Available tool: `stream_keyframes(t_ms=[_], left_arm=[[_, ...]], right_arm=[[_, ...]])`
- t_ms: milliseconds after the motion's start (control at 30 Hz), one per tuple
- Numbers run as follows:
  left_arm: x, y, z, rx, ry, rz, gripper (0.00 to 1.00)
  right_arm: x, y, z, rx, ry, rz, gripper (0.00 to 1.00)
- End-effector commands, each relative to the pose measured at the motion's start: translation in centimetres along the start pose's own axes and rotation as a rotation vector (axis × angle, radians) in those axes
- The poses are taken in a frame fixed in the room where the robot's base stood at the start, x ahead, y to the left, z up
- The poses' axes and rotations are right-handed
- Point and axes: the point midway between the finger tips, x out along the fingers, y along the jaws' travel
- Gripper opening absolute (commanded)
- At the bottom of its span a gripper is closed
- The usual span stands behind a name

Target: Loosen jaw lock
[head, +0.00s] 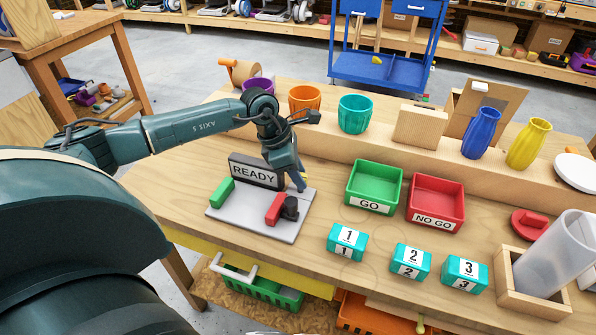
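A grey fixture plate (243,226) lies on the wooden bench, with a black READY sign (256,172) standing at its back. A green jaw block (221,192) sits at its left and a red jaw block (275,209) at its right. A black knob (290,208) stands against the right side of the red block; it looks like the jaw lock. My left gripper (300,184) points down just behind and above the knob, apart from it as far as I can see. Its finger gap is too small to make out. My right gripper is not in view.
A green GO bin (374,187) and a red NO GO bin (436,203) stand right of the fixture. Numbered teal blocks (347,242) line the front. Cups and vases, including a teal cup (355,114), stand on the raised shelf (330,143) behind.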

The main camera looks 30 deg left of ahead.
Motion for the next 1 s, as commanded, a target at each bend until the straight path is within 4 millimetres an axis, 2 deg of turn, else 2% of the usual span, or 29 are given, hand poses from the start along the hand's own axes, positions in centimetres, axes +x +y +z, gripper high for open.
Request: stream_keyframes(t_ms=[33,333,667,1000], left_arm=[[-0.02,0.01,0.0,0.0,0.0,0.0,0.29],[-0.04,-0.01,0.01,0.0,0.0,0.0,0.06],[0.0,-0.08,0.01,-0.048,0.0,0.02,0.06],[0.13,-0.23,0.02,-0.273,-0.001,0.113,0.06]], right_arm=[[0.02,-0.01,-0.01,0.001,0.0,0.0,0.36],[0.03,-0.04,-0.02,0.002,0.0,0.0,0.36],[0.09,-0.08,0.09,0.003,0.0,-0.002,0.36],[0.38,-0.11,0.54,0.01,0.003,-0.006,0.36]])
